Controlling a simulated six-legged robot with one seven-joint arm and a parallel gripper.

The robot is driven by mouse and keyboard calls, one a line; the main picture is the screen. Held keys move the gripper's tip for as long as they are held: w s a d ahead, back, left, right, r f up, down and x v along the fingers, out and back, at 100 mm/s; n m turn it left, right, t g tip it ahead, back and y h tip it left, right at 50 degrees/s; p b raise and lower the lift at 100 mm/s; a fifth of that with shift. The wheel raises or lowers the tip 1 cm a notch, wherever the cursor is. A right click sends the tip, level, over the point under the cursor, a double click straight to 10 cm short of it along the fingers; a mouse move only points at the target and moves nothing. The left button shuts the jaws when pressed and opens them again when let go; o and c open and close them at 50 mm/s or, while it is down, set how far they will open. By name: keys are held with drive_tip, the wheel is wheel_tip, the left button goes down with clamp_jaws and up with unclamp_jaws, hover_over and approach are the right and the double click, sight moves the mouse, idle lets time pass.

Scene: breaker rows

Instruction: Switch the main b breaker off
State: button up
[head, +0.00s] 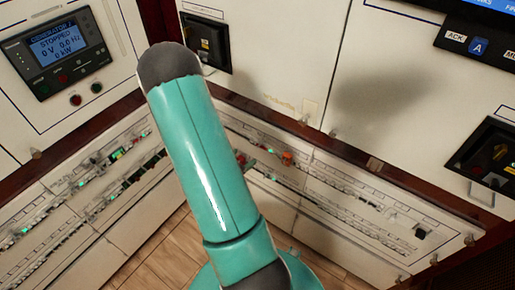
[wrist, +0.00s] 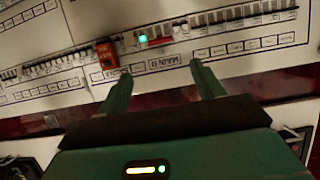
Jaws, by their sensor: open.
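In the wrist view, a breaker panel row runs across the top. A label that seems to read MAIN B (wrist: 165,63) sits under a breaker with a red part (wrist: 160,39) and a lit green indicator (wrist: 142,40); I take this as the main b breaker. Its lever position is too small to tell. My gripper (wrist: 161,70) is open and empty, its two fingers apart on either side of the label, with the red part beyond them. In the head view my arm hides most of the gripper and this breaker.
An orange block (wrist: 107,55) sits on the row left of the main breaker; it also shows in the head view (head: 288,158). Small breakers flank it on both sides. A generator display (head: 60,45) reads STOPPED at upper left. A dark recessed switch (head: 207,42) is above the row.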

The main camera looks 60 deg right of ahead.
sight(258, 146)
drive_tip(key=x, duration=1.1)
drive_tip(key=c, duration=1)
drive_tip(key=shift+w, duration=0.1)
